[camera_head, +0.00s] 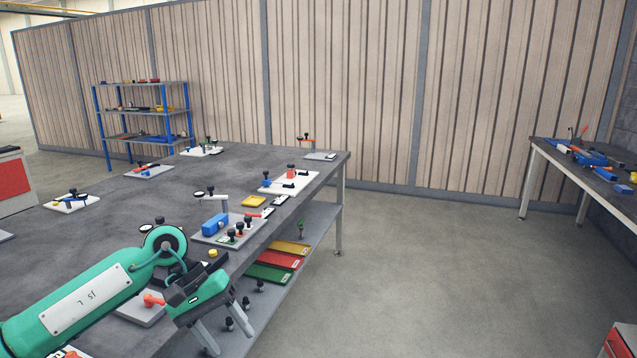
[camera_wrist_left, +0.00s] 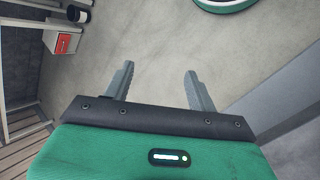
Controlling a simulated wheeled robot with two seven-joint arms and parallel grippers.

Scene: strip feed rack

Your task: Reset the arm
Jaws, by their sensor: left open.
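My left arm comes in from the lower left in the head view, green with a white label. Its gripper (camera_head: 228,340) is beside the near right edge of the grey table (camera_head: 115,222), with the fingers pointing down. In the left wrist view the two grey fingers (camera_wrist_left: 159,90) stand apart with bare floor between them. The left gripper is open and empty. My right gripper does not show in either view.
Fixtures on white plates, one with a blue block (camera_head: 214,224), stand along the table's right side. Yellow, red and green trays (camera_head: 279,260) sit on the lower shelf. A blue-framed rack (camera_head: 145,112) stands behind. Another bench (camera_head: 590,180) is at right. The floor between is clear.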

